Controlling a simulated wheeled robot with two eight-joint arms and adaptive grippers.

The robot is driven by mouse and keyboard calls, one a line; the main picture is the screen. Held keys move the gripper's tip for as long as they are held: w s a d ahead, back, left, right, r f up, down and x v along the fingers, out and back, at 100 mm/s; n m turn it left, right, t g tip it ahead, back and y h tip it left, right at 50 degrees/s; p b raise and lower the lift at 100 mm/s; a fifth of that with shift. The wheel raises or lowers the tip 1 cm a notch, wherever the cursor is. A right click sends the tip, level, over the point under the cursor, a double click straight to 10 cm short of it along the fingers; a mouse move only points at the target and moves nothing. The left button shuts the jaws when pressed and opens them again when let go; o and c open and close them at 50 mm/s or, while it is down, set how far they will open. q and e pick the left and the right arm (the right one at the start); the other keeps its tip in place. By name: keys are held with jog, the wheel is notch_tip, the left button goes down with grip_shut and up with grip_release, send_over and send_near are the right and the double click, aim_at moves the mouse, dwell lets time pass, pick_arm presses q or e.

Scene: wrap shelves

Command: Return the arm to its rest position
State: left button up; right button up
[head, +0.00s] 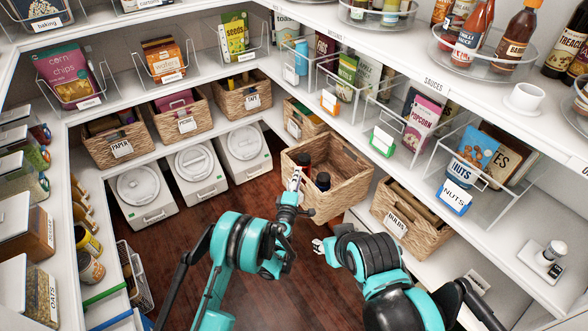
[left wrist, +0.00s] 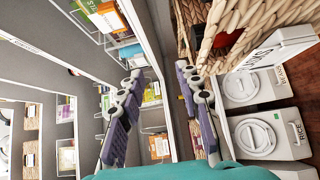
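My left gripper (head: 296,182) is at the left front of a woven basket (head: 342,192) that holds dark bottles (head: 323,181). In the left wrist view the left gripper's (left wrist: 160,78) two fingers stand apart with nothing between them. The basket's woven wall (left wrist: 200,45) and hanging label (left wrist: 282,48) are close beside the right-hand finger; I cannot tell whether they touch. My right gripper (head: 325,246) is small and partly hidden by its own arm, below the basket and over the floor. Its opening is unclear, and no object shows in it.
The basket juts out past the right shelf's edge. Another basket (head: 410,222) stands on the shelf to its right. White lidded bins (head: 197,172) line the back left. Shelves (head: 110,75) enclose both sides. Dark wooden floor (head: 190,232) is open in the middle.

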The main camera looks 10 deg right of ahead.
pick_arm(q)
jog(key=s+a+r+m+g+h, duration=0.1)
jog(key=a+r+m, duration=0.3)
jog(key=r, duration=0.6)
jog(key=s+a+r+m+g, duration=0.1)
jog(key=a+r+m, duration=0.2)
jog(key=r, duration=0.8)
jog(key=s+a+r+m+g+y, duration=0.1)
jog(key=s+a+r+m+g, duration=0.3)
jog(key=s+a, duration=0.55)
jog(key=s+a+f+m+g+y, duration=0.1)
jog(key=s+a+f+y, duration=0.2)
jog(key=s+a, duration=0.7)
jog(key=s+a+f+m+g+y, duration=0.1)
jog(key=s+a+f+y, duration=0.3)
jog(key=s+a, duration=0.6)
jog(key=s+g, duration=0.1)
jog(key=s, duration=0.5)
jog(key=shift+s+a+y, duration=0.2)
jog(key=shift+y, duration=0.1)
